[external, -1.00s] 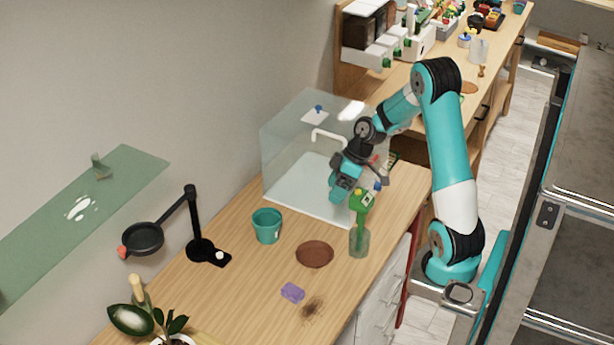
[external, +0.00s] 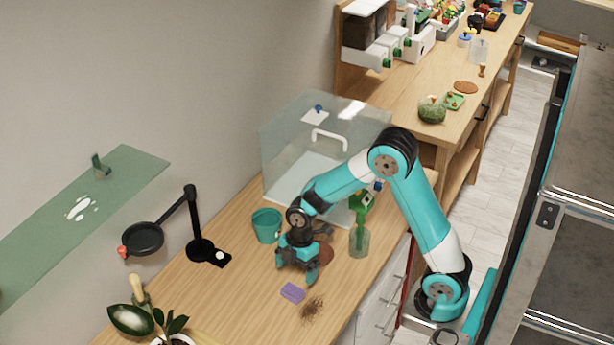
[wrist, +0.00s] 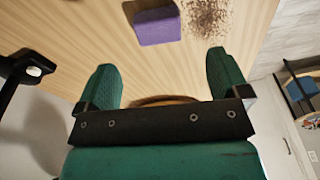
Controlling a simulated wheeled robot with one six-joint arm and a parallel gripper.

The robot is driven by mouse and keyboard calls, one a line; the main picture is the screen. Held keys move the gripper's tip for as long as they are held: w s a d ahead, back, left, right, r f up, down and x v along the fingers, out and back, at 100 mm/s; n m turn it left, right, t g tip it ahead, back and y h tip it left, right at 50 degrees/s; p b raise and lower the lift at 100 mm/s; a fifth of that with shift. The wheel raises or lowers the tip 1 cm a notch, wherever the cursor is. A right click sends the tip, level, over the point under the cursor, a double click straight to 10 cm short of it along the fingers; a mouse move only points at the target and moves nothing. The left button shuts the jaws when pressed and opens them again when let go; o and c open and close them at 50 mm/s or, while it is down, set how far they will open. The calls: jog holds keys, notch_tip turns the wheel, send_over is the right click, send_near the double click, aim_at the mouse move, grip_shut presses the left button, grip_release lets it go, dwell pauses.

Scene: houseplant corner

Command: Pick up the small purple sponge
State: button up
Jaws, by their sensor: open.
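The small purple sponge (external: 292,292) lies on the wooden counter in the external view, beside a patch of dark crumbs. In the wrist view the sponge (wrist: 157,27) is near the top, ahead of the fingertips, with a dark side showing. My gripper (external: 297,275) is open and empty, pointing down above the counter, just behind the sponge in the external view. Its two teal fingers are spread wide in the wrist view (wrist: 162,75), and nothing is between their tips.
Dark crumbs (external: 313,308) lie right of the sponge. A brown disc (external: 327,254) is partly hidden by my gripper. A teal pot (external: 266,224), a glass vase (external: 359,241) and a black lamp stand (external: 199,249) are nearby. The counter left of the sponge is clear.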

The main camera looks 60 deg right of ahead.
aim_at(293, 290)
jog(key=f, duration=0.2)
jog(key=a+f, duration=0.1)
jog(key=f, duration=0.5)
jog(key=shift+w+a+f+p, duration=0.1)
jog(key=shift+w+a+p, duration=0.05)
jog(key=shift+w+p, duration=0.15)
jog(key=c, duration=1)
